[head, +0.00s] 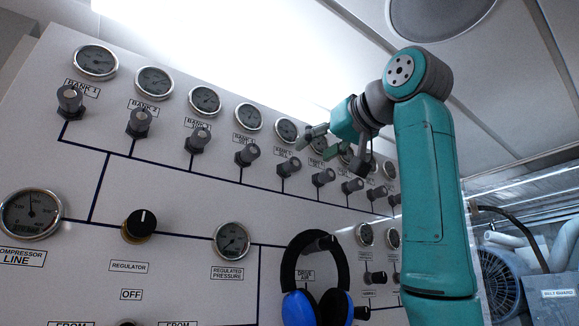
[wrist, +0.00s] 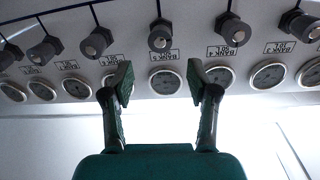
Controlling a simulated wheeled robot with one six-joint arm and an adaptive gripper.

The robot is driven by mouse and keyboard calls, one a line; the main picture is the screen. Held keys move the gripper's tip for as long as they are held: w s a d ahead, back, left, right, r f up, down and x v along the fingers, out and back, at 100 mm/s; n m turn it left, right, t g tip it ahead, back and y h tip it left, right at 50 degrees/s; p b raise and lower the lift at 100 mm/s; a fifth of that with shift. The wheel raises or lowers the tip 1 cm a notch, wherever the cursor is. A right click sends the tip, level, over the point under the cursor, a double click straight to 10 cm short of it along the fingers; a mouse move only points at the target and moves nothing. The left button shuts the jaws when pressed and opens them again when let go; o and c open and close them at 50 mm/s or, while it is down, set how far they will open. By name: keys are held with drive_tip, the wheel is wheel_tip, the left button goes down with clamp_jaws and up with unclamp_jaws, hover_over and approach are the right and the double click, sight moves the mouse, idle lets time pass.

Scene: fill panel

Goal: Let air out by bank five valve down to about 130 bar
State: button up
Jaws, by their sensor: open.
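The bank five valve is a dark knob with a grey cap (head: 290,167) on the sloping white panel, under its round gauge (head: 287,130). In the wrist view, which is upside down, the middle knob (wrist: 160,37) appears to be the same valve, with its label (wrist: 163,57) and gauge (wrist: 166,82). The needle is too small to read. My gripper (wrist: 160,82) is open and empty. Its fingers frame that gauge in the picture, and the knob lies beyond the fingertips, apart from them. In the head view my gripper (head: 310,138) is in front of the upper gauge row.
Similar bank valves stand close on both sides, such as bank four (head: 248,155) and bank six (head: 323,177). A regulator knob (head: 139,225) and blue headphones (head: 302,304) sit lower on the panel.

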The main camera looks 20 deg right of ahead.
sight(296, 162)
drive_tip(key=x, duration=0.9)
clamp_jaws()
